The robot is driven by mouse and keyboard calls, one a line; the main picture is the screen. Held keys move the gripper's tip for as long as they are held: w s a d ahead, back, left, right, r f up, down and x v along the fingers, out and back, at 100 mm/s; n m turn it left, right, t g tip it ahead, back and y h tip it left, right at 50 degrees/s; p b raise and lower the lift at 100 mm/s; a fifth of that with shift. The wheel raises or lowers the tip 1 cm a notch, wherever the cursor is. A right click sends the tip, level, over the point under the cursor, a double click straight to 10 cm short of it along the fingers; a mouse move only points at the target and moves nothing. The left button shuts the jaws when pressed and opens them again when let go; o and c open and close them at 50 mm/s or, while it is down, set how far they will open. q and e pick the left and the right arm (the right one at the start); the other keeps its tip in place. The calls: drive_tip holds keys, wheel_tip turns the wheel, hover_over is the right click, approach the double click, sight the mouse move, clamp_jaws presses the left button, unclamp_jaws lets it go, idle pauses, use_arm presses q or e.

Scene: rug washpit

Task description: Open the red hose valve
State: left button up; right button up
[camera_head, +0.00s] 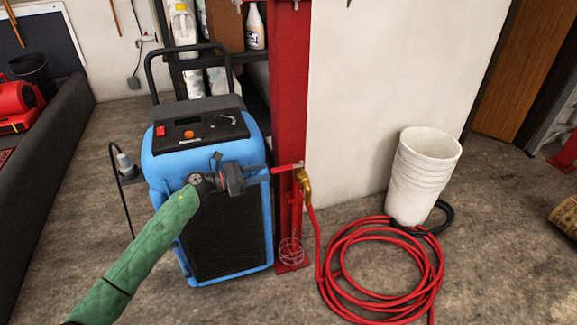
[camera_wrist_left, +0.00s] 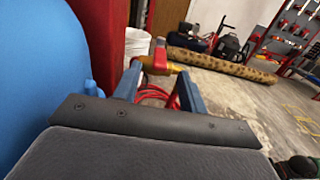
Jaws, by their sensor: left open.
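The red hose valve has a brass body (camera_head: 305,182) low on the right side of a red post, with a red lever (camera_head: 286,168) pointing left in the head view. The red hose (camera_head: 372,262) runs down from it to a coil on the floor. My left gripper (camera_head: 264,172) is open at the left of the valve, in front of the blue machine. In the left wrist view the red lever (camera_wrist_left: 160,54) shows between and just beyond the open fingertips (camera_wrist_left: 158,72); I cannot tell whether they touch it. My right gripper is not in view.
A blue machine (camera_head: 258,225) stands behind and below my left gripper. The red post (camera_head: 288,90) rises beside the valve. White stacked buckets (camera_head: 420,175) stand beside the hose coil. A rolled rug (camera_wrist_left: 222,66) lies farther off.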

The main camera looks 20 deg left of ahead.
sight(278, 168)
use_arm(q)
drive_tip(key=x, duration=0.6)
drive_tip(key=shift+w+d+r+p, duration=0.1)
drive_tip(key=shift+w+d+p, duration=0.05)
drive_tip(key=shift+p, duration=0.25)
drive_tip(key=shift+w+d, duration=0.3)
drive_tip(key=shift+d, duration=0.2)
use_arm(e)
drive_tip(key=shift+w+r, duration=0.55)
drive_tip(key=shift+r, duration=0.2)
use_arm(q)
drive_tip(key=c, duration=0.9)
clamp_jaws()
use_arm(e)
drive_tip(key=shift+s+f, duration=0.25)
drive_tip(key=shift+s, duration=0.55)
